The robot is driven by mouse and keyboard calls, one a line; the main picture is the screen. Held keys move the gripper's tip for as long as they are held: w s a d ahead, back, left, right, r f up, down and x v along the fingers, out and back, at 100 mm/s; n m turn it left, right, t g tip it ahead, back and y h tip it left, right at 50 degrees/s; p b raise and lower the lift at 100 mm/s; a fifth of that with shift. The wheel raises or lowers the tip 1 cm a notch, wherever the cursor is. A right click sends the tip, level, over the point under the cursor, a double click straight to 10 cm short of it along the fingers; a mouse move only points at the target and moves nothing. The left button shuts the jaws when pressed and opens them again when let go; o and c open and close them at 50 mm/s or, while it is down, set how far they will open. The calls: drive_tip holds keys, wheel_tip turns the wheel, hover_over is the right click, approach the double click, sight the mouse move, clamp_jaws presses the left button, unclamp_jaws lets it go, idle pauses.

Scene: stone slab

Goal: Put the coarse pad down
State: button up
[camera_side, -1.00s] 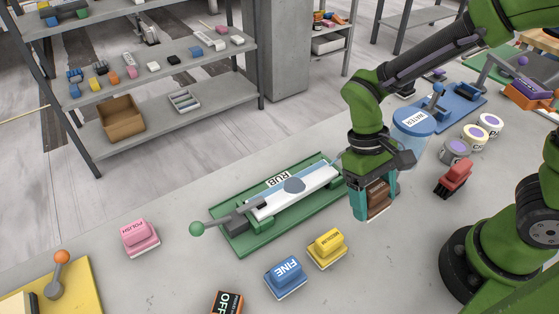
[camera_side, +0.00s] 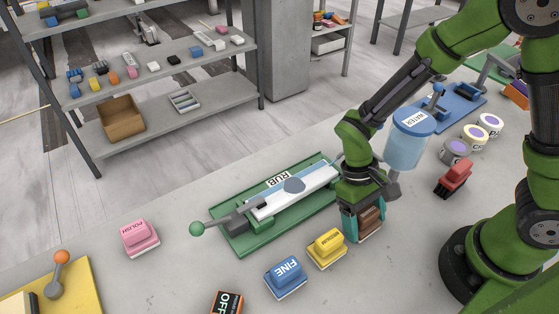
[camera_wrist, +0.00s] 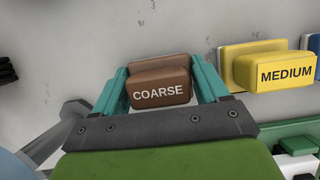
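The coarse pad (camera_side: 371,221) is a brown block, and its COARSE label (camera_wrist: 158,93) faces the camera in the wrist view. My gripper (camera_side: 365,226) has its teal fingers on both sides of the pad and is shut on it. It also shows in the wrist view (camera_wrist: 160,82). The pad is low at the slab (camera_side: 190,275), right of the yellow medium pad (camera_side: 327,245). I cannot tell whether its underside touches the stone. The medium pad also shows to the right in the wrist view (camera_wrist: 275,68).
The blue fine pad (camera_side: 286,275) and pink polish pad (camera_side: 140,235) stand farther left. The green rubbing station (camera_side: 235,240) lies behind. A water container (camera_side: 405,150), a red-handled brush-like block (camera_side: 454,178) and several round tubs (camera_side: 457,150) stand to the right.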

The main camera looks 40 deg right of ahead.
drive_tip(key=o, duration=0.3)
drive_tip(key=v, duration=1.2)
drive_tip(key=shift+r, duration=0.2)
drive_tip(key=d+r+m+t+y, duration=0.2)
drive_tip(key=d+r+t+y, duration=0.15)
drive_tip(key=r+t, duration=0.65)
drive_tip(key=s+d+r+m+t+h, duration=0.1)
drive_tip(key=s+d+r+m, duration=0.1)
drive_tip(key=d, duration=0.3)
drive_tip(key=shift+s+d+r+t, duration=0.15)
drive_tip(key=shift+s+r+t, duration=0.15)
drive_tip(key=shift+s+t, duration=0.15)
